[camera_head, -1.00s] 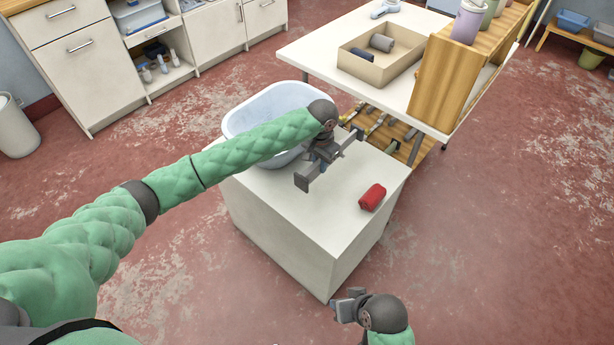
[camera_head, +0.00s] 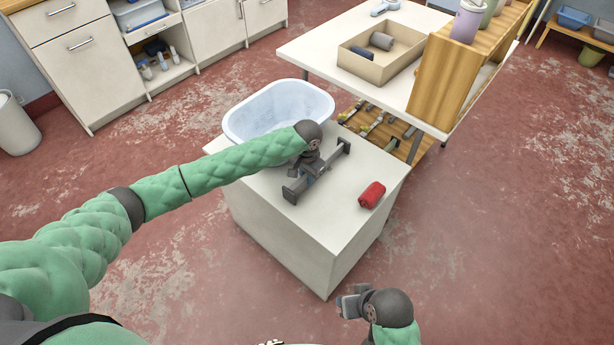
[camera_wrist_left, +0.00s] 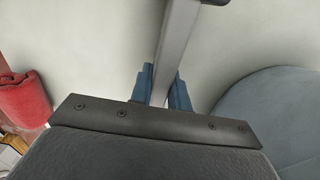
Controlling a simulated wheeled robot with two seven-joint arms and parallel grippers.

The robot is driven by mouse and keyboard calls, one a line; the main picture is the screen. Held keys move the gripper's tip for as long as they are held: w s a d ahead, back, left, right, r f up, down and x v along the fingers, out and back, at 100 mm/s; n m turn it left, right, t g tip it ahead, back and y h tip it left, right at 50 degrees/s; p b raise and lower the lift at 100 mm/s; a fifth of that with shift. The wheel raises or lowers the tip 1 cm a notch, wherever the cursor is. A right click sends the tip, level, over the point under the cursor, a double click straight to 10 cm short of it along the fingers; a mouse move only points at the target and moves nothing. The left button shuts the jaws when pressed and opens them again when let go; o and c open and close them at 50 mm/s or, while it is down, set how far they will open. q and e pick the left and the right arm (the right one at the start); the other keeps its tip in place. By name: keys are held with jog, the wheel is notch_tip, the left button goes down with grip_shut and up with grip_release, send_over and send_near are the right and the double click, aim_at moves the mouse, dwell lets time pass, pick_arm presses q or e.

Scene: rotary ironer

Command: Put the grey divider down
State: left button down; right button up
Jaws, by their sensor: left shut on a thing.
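The grey divider (camera_head: 327,166) is a long bar with an upright plate at each end. It is over the white top of the cabinet (camera_head: 335,207), between the tub and the red roll. My left gripper (camera_head: 313,171) is shut on the middle of its bar. In the left wrist view the bar (camera_wrist_left: 180,45) runs between the blue fingers (camera_wrist_left: 162,92). The divider is low and close to level over the top; I cannot tell whether it touches. My right gripper (camera_head: 347,303) is at the bottom, in front of the cabinet; its finger opening is unclear.
A pale blue tub (camera_head: 245,125) stands at the cabinet's back left. A red roll (camera_head: 372,195) lies near its right edge. A table (camera_head: 310,47) with a cardboard box (camera_head: 400,73) stands behind. The cabinet top's front part is clear.

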pick_arm(q)
jog(key=c, duration=1.6)
grip_release()
jog(key=shift+f, duration=0.1)
jog(key=shift+o, duration=1.4)
